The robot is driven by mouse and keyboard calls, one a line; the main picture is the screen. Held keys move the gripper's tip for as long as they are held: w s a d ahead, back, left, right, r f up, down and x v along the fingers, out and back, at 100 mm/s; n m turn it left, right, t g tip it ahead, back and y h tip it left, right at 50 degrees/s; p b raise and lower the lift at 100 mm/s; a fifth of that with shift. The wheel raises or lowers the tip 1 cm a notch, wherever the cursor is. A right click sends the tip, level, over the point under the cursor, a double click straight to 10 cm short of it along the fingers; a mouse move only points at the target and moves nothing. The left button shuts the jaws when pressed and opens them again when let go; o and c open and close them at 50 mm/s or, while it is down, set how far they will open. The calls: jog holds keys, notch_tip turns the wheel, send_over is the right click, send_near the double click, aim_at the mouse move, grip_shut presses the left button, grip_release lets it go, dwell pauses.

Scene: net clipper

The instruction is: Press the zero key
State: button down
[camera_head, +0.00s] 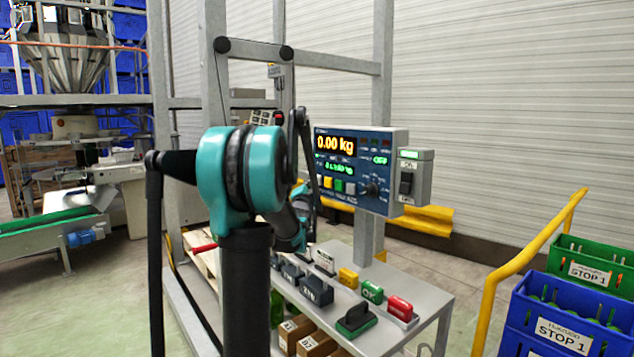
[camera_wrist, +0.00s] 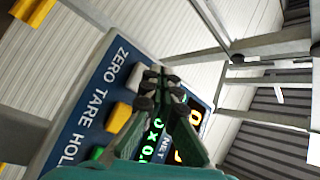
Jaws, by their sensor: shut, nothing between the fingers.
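The weighing indicator is a blue panel (camera_head: 385,150) on a grey frame, its display reading 0.00 kg. In the wrist view the panel (camera_wrist: 80,110) is tilted, with the printed words ZERO, TARE and HOL in a line. The zero key (camera_wrist: 136,76) is the pale key by the word ZERO. The yellow key (camera_wrist: 118,117) is by TARE. My gripper (camera_wrist: 160,76) is shut and empty, its fingertips over the panel just beside the zero key; I cannot tell whether they touch it.
A small grey switch box (camera_head: 407,178) adjoins the panel's right side. Below stands a table (camera_head: 425,300) with a green OK block (camera_head: 371,291), a red block (camera_head: 400,308) and several dark blocks. A yellow rail (camera_head: 530,255) and crates (camera_head: 560,325) stand at right.

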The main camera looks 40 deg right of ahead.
jog(key=shift+w+a, duration=0.15)
jog(key=shift+a, duration=1.1)
jog(key=shift+w+a, duration=0.1)
jog(key=shift+a, duration=1.15)
